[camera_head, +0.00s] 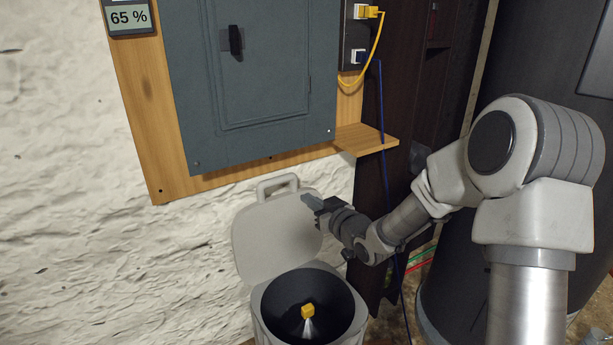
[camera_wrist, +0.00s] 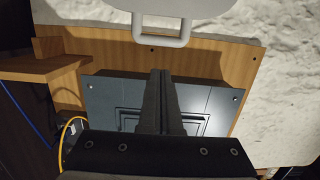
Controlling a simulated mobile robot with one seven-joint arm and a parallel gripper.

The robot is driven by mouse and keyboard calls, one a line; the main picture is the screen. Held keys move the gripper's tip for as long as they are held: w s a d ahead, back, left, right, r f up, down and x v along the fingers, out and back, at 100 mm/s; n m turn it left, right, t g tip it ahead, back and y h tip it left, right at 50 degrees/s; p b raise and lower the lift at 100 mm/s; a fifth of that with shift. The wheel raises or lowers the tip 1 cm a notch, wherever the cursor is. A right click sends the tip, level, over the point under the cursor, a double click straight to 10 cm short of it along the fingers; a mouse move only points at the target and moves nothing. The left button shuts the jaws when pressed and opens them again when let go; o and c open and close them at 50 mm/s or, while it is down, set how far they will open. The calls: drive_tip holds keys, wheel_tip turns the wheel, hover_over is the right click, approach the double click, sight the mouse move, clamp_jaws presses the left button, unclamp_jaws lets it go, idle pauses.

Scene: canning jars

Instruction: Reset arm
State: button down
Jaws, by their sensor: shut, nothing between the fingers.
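My arm reaches in from the right in the head view. My gripper (camera_head: 309,201) is shut and empty, in front of the raised lid (camera_head: 262,240) of a bin, near the lid's right upper edge. The fingers (camera_wrist: 161,100) lie together in the wrist view, with the lid handle (camera_wrist: 161,41) beyond their tips. The bin (camera_head: 262,312) stands open below my gripper. A small yellow object (camera_head: 307,311) with a pale, spread end lies inside it. I cannot tell whether my gripper touches the lid.
A grey electrical panel (camera_head: 240,85) sits on a wooden board (camera_head: 141,90) on the rough white wall. A wooden shelf (camera_head: 366,139) juts out above my gripper. A yellow cable (camera_head: 377,52) and a blue cable (camera_head: 382,120) hang nearby. A dark tank (camera_head: 447,275) stands behind my arm.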

drive_tip(key=s+d+r+m+g+h, duration=0.2)
drive_tip(key=s+d+r+h, duration=0.25)
drive_tip(key=s+d, duration=0.3)
drive_tip(key=s+d+r+m+g+h, duration=0.2)
drive_tip(key=s+d+r+h, duration=0.3)
drive_tip(key=s, duration=0.3)
drive_tip(key=s+d+m+g, duration=0.3)
drive_tip(key=s+g, duration=0.1)
drive_tip(key=s, duration=1.7)
wheel_tip(320, 180, up, 19)
drive_tip(key=p, duration=1.9)
